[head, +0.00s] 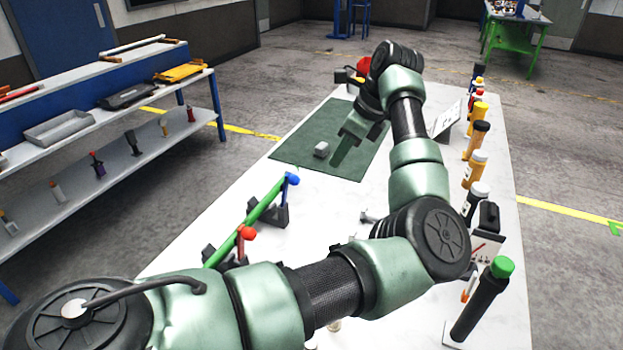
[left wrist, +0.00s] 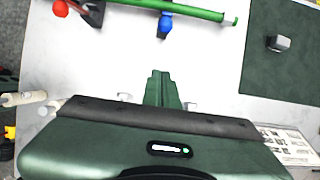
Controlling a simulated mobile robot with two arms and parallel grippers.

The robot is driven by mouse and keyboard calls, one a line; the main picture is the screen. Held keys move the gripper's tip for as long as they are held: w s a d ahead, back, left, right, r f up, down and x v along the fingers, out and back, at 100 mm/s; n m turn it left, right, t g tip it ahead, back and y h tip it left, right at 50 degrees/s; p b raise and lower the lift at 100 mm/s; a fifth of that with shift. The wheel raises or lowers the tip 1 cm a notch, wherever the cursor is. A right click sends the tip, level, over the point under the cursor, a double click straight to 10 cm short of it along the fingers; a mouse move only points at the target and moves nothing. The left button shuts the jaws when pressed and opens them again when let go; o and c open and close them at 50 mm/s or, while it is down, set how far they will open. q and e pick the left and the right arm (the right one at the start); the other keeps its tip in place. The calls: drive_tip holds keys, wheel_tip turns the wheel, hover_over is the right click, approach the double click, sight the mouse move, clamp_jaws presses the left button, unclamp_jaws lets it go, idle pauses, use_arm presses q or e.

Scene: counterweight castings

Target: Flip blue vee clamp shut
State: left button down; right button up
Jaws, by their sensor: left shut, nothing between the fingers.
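The blue vee clamp (head: 283,207) has a dark base and a lever with a blue knob (head: 291,179). Its lever stands up beside the green rod (head: 262,203), with the knob clear of the rod. A second clamp with a red knob (head: 247,232) is at the rod's nearer end. My right gripper is not visible.
A small grey block (head: 321,149) lies on the green mat (head: 310,130). Several bottles and tools, including a green-capped black one (head: 483,300), line the table's right edge. A shelf rack (head: 75,150) stands left. My left arm hides much of the near table.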

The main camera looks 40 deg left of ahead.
use_arm(q)
drive_tip(key=s+a+f+p, duration=0.2)
drive_tip(key=a+f+p, duration=0.4)
drive_tip(key=a+f, duration=0.1)
drive_tip(key=shift+s+f, duration=0.15)
drive_tip(key=shift+f, duration=0.55)
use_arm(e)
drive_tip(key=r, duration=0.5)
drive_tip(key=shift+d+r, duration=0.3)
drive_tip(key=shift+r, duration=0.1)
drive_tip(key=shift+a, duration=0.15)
use_arm(q)
drive_tip(key=shift+a, duration=0.15)
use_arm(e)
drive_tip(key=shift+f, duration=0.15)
